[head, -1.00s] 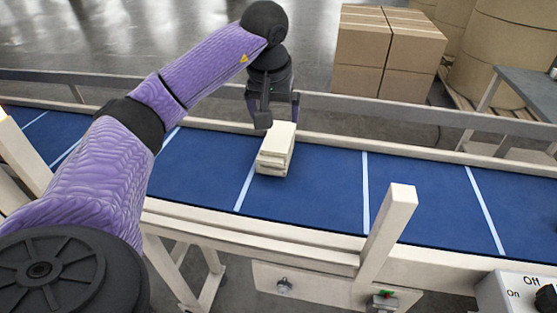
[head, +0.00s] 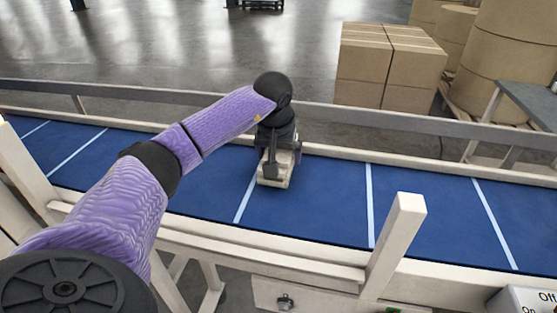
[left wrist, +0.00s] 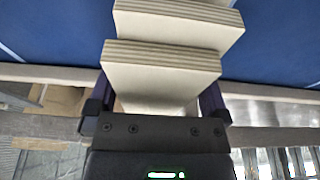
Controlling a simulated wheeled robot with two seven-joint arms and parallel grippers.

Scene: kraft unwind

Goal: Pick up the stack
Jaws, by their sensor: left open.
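The stack (head: 273,183) is a small pile of cream, flat pieces with layered edges, lying on the blue conveyor belt. In the left wrist view the stack (left wrist: 160,75) shows as offset layers, with its near part reaching between my fingers. My left gripper (head: 284,157) is over the stack in the head view and hides much of it. It is open, with one dark finger on each side of the stack in the left wrist view (left wrist: 157,102). I cannot tell whether the fingers touch it. My right gripper is not in view.
The blue belt (head: 325,200) has white cross lines and is otherwise clear around the stack. A grey rail (head: 400,122) runs behind it. A cream post (head: 396,235) stands at the front. Cardboard boxes (head: 388,65) and large brown rolls (head: 510,60) stand beyond.

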